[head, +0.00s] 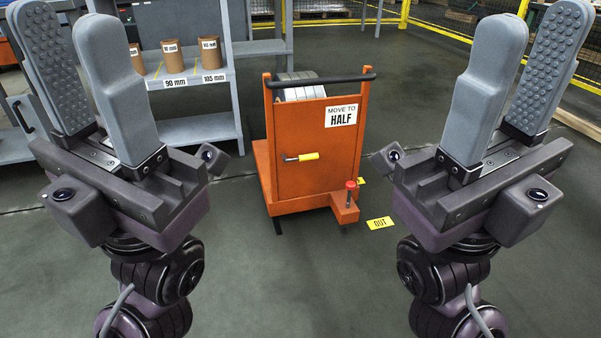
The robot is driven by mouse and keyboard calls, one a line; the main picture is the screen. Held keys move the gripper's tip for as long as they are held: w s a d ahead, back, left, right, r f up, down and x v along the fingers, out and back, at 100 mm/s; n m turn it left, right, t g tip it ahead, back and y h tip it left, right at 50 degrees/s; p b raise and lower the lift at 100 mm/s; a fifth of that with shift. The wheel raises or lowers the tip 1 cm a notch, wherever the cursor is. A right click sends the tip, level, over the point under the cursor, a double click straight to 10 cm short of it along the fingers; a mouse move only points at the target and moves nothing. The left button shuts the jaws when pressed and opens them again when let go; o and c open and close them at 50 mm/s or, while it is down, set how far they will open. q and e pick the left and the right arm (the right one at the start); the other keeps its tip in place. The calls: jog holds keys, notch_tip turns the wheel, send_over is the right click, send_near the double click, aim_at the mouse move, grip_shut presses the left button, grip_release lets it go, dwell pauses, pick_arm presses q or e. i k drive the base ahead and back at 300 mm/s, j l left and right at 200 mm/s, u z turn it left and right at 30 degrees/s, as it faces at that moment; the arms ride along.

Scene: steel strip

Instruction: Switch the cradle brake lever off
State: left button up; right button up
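An orange cradle cart (283,150) stands upright in the middle of the head view, with a steel coil (301,90) partly hidden behind its front panel. A short lever with a yellow grip (308,156) lies about horizontal on the front panel, its grip pointing right. A red-topped knob on a dark post (350,186) stands on a block at the cart's lower right. No marking shows which of the two is the brake lever. My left gripper (66,18) and my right gripper (533,18) are raised, open and empty, on either side of the cart and apart from it.
A yellow "OUT" label (380,223) lies on the floor. A grey shelf (192,82) with brown cores (172,57) stands at the left. Yellow railing (440,30) runs behind. Floor before the cart is clear.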

aim_at(311, 157)
jog(key=i+l, duration=0.2)
jog(key=l, duration=0.15)
jog(key=i+l, duration=0.2)
jog(key=l, duration=0.2)
jog(key=i+l, duration=0.15)
jog(key=l, duration=0.2)
jog(key=i+l, duration=0.2)
jog(key=l, duration=0.15)
jog(key=i+l, duration=0.2)
jog(key=l, duration=0.15)
jog(key=i+l+u, duration=0.1)
jog(key=l, duration=0.3)
jog(key=i+l, duration=0.25)
jog(key=l, duration=0.1)
